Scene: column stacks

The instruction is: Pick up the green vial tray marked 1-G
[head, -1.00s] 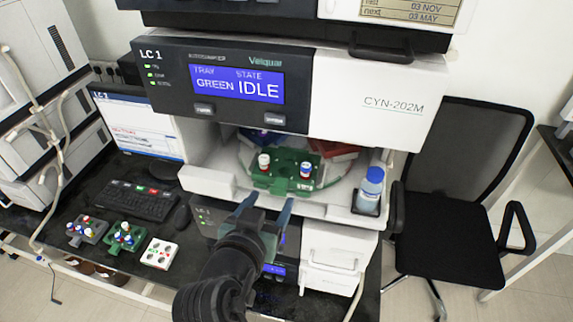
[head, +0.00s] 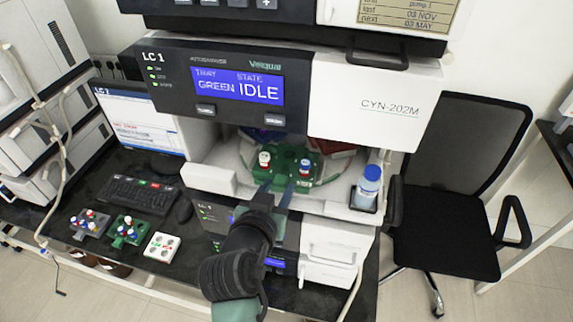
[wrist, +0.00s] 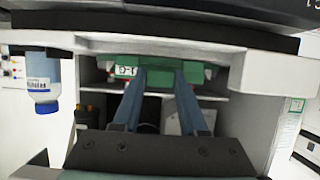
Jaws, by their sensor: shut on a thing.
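The green vial tray (head: 289,160) sits in the open bay of the LC 1 autosampler, with a white-and-red vial and a white-and-blue vial standing in it. In the wrist view its front edge (wrist: 160,66) carries a small white label, upside down, that appears to read 1-G. My gripper (head: 277,184) reaches into the bay from the front. Its two blue-grey fingers, also in the wrist view (wrist: 160,80), are shut on the front part of the tray. The exact contact is partly hidden.
A blue-capped bottle (head: 368,187) stands at the bay's right front corner. On the bench at left are a grey rack (head: 91,222), another green rack (head: 127,230) and a white rack (head: 162,247). The display panel (head: 237,85) overhangs the bay.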

